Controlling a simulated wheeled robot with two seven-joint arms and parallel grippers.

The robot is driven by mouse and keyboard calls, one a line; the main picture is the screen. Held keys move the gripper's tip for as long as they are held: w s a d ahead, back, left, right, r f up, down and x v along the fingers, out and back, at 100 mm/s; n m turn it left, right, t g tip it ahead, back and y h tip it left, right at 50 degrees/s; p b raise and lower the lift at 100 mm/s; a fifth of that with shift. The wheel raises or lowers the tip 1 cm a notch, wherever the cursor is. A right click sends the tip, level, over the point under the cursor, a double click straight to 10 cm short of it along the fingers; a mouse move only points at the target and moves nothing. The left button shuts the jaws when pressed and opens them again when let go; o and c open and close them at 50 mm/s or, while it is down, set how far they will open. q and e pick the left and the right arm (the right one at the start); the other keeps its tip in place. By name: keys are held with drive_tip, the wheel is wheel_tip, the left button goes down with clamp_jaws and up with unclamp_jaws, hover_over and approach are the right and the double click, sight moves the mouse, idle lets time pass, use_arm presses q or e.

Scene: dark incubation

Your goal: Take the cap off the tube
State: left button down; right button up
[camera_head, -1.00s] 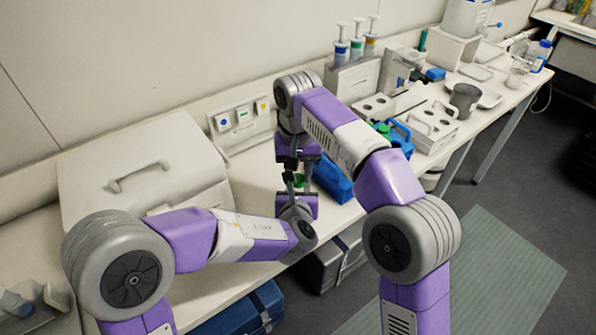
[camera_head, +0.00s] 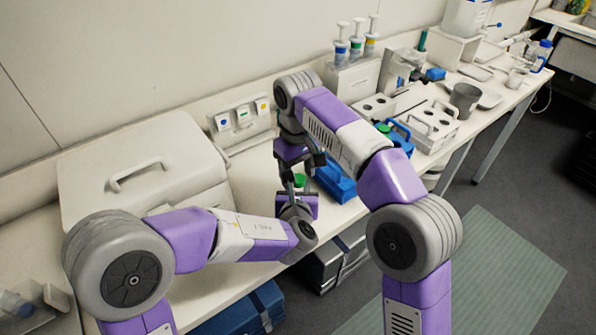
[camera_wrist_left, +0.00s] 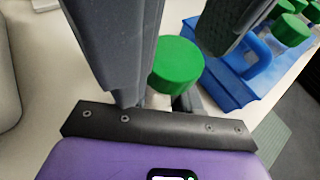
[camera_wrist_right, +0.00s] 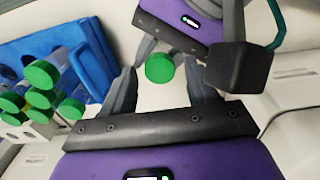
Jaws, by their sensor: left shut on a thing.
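The green cap (camera_head: 299,181) sits on top of a tube; it shows in the left wrist view (camera_wrist_left: 176,65) and the right wrist view (camera_wrist_right: 159,68). The tube body is mostly hidden, with a pale bit under the cap in the left wrist view. My left gripper (camera_head: 293,192) is shut on the tube below the cap. My right gripper (camera_head: 302,172) is above it, its fingers spread on either side of the cap. In the right wrist view (camera_wrist_right: 162,85) gaps show between those fingers and the cap.
A blue rack (camera_head: 335,182) lies just right of the grippers. A large pale lidded box (camera_head: 150,165) stands left on the bench. White racks (camera_head: 432,122) and a grey cup (camera_head: 465,98) stand to the right.

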drive_tip(key=shift+r, duration=0.1)
wheel_tip(320, 180, up, 4)
drive_tip(key=shift+r, duration=0.15)
drive_tip(key=shift+c, duration=0.2)
drive_tip(key=shift+w+d+r+m, duration=0.15)
drive_tip(key=shift+m, duration=0.95)
drive_tip(key=m, duration=0.4)
drive_tip(key=shift+w+d+r, duration=0.1)
drive_tip(key=shift+r, duration=0.3)
drive_tip(key=m, duration=0.1)
drive_tip(key=r+m, duration=0.1)
drive_tip(key=m, duration=0.1)
drive_tip(key=shift+m, duration=0.3)
drive_tip(key=m, duration=0.1)
drive_tip(key=r+m, duration=0.1)
drive_tip(key=m, duration=0.1)
drive_tip(key=shift+s+a+r+m, duration=0.15)
drive_tip(key=shift+s+a+m, duration=0.1)
drive_tip(key=shift+m, duration=0.05)
drive_tip(key=shift+w+d+f, duration=0.1)
drive_tip(key=shift+d+f, duration=0.15)
drive_tip(key=shift+f, duration=0.4)
drive_tip(key=shift+a+f, duration=0.25)
drive_tip(key=shift+f, duration=3.05)
